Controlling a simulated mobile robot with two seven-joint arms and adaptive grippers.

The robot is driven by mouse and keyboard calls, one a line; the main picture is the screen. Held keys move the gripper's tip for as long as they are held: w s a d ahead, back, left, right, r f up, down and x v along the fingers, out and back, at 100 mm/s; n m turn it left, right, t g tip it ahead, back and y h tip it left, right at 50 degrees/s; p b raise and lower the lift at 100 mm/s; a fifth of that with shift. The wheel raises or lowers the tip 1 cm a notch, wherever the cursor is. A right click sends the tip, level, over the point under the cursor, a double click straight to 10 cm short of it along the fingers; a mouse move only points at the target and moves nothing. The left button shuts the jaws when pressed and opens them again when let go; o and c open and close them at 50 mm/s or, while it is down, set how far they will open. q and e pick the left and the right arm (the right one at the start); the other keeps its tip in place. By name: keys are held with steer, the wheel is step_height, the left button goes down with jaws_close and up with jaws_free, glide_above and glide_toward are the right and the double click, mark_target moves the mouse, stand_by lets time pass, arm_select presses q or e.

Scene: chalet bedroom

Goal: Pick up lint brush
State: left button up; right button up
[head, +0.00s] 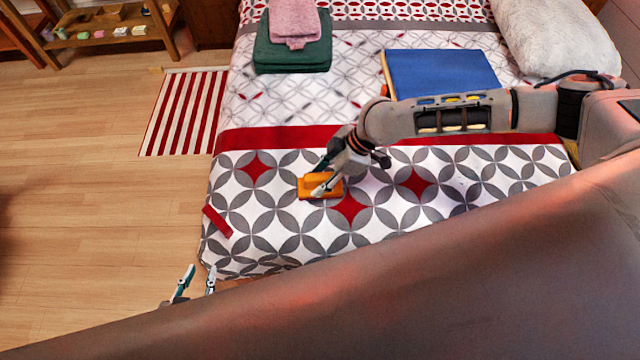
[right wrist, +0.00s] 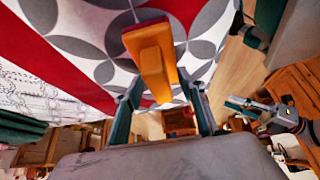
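The orange lint brush (head: 307,190) lies on the patterned bedspread, near the foot end of the bed. It also shows in the right wrist view (right wrist: 152,50), its narrower part pointing back toward my gripper. My right gripper (head: 326,176) is over the brush, and one finger covers part of it in the head view. In the right wrist view the fingers (right wrist: 160,92) are spread, with the brush's near end between them. Whether a finger touches it is hard to tell. My left gripper (head: 196,282) is open and empty, low beside the bed's near left corner.
A blue flat item (head: 440,72) lies on the bed beyond my right arm. Folded green (head: 290,55) and pink towels (head: 294,22) and a white pillow (head: 555,38) are farther back. A striped rug (head: 182,112) lies beside the bed. The wooden floor at left is clear.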

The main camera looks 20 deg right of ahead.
mark_target(320, 176)
jaws_close()
steer(key=shift+r, duration=0.15)
step_height(320, 176, up, 20)
steer(key=p, duration=0.4)
